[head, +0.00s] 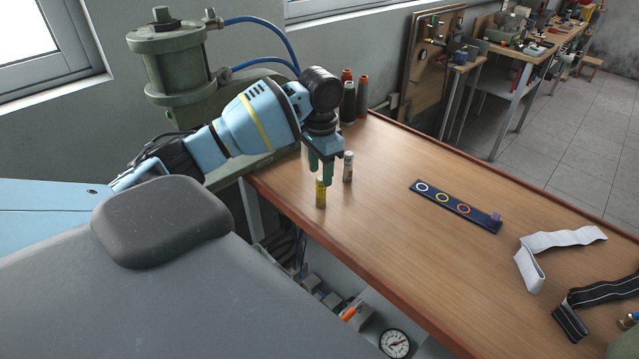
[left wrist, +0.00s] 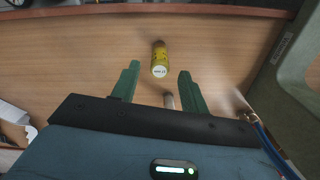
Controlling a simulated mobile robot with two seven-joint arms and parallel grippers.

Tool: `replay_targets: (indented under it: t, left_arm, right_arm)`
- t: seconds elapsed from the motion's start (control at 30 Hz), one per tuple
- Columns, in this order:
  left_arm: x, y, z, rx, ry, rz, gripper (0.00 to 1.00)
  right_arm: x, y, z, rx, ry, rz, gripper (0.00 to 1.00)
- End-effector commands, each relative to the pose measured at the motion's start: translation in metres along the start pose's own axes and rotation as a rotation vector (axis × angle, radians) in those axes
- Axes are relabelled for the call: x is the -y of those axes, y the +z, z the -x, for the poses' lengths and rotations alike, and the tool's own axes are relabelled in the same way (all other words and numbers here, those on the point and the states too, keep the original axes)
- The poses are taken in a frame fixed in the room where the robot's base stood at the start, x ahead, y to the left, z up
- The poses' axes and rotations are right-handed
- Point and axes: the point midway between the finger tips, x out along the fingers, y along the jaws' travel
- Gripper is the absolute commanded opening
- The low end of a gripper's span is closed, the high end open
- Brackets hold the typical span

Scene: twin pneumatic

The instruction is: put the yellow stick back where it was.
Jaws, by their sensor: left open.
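The yellow stick (head: 320,192) stands upright on the wooden table near its front left edge. It also shows in the left wrist view (left wrist: 160,60), beyond the fingertips and between their lines. My left gripper (head: 322,172) points down with its green fingers open and empty, close above and behind the yellow stick. A whitish stick (head: 348,166) stands just to the right of the fingers. A dark strip (head: 479,215) lies mid-table with a white, a yellow ring (head: 443,198) and an orange ring. A small purple stick (head: 495,219) stands at its right end. My right gripper is out of view.
A green pneumatic press (head: 172,65) with blue hoses stands at the left end. Dark and red thread spools (head: 361,97) stand at the back left. White (head: 545,242) and black straps (head: 590,300) lie at right. The table between the sticks and strip is clear.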

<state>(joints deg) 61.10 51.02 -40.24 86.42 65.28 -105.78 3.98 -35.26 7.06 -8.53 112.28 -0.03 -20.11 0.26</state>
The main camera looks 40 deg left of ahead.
Motion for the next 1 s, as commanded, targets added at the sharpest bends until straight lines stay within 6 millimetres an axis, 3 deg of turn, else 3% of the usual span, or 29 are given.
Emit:
replay_targets:
  t: [0.1,0.33,1.0]
  left_arm:
    - [0.0,-0.001,0.025,-0.004,0.0,0.0,0.45]
    - [0.0,-0.001,0.053,-0.001,0.001,-0.001,0.45]
    - [0.0,0.0,0.059,0.001,0.001,-0.001,0.45]
  right_arm:
    - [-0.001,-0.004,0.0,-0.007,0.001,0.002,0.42]
    - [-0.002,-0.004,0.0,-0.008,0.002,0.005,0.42]
    - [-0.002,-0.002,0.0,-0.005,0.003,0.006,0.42]
